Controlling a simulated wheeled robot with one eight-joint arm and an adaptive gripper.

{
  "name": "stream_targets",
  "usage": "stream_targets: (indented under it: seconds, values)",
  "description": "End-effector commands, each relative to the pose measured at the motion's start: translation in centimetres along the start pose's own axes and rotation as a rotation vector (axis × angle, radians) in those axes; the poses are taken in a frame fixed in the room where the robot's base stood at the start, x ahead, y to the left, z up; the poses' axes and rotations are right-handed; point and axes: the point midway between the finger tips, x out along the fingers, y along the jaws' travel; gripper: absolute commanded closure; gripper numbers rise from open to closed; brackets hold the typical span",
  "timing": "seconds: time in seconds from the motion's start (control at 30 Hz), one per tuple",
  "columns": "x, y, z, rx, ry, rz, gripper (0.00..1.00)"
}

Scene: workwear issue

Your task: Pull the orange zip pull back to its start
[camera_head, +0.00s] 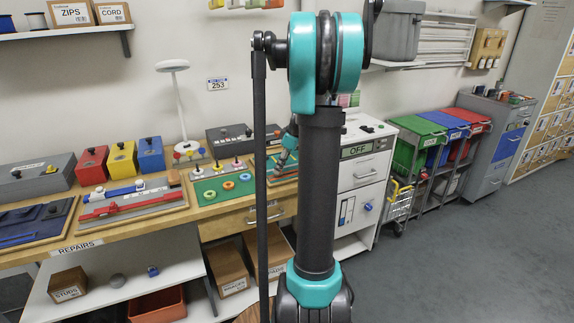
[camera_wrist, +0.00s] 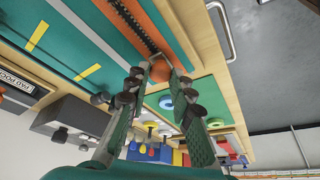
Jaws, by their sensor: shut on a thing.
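In the wrist view the orange zip pull (camera_wrist: 160,70) sits between the fingertips of my gripper (camera_wrist: 158,78), which is shut on it. A dark toothed zip (camera_wrist: 132,22) runs from the pull towards the top edge, with an orange strip beside it. The zip lies on a teal panel (camera_wrist: 85,40) with yellow marks. In the head view my gripper (camera_head: 289,150) is down at the board (camera_head: 272,184) at the right end of the bench, partly behind my arm. The pull cannot be made out there.
A green board with coloured rings (camera_head: 224,187) lies left of the zip board. A dark box (camera_head: 230,138) stands behind them. A white cabinet (camera_head: 362,170) stands close on the right. A drawer handle (camera_wrist: 221,30) shows near the bench's front edge in the wrist view.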

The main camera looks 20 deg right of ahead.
Motion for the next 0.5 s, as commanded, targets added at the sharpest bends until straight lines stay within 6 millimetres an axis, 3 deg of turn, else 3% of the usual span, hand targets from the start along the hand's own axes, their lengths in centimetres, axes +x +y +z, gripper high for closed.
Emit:
stream_targets:
  seconds: [0.1,0.33,0.37,0.5]
  values:
    - [0.40,-1.07,-1.03,-0.002,0.002,0.000,1.00]
    - [0.42,-1.15,-1.09,-0.001,0.003,-0.002,1.00]
    - [0.42,-1.16,-1.09,-0.001,0.004,-0.002,0.77]
    - [0.42,-1.15,-1.07,-0.001,0.003,-0.002,0.59]
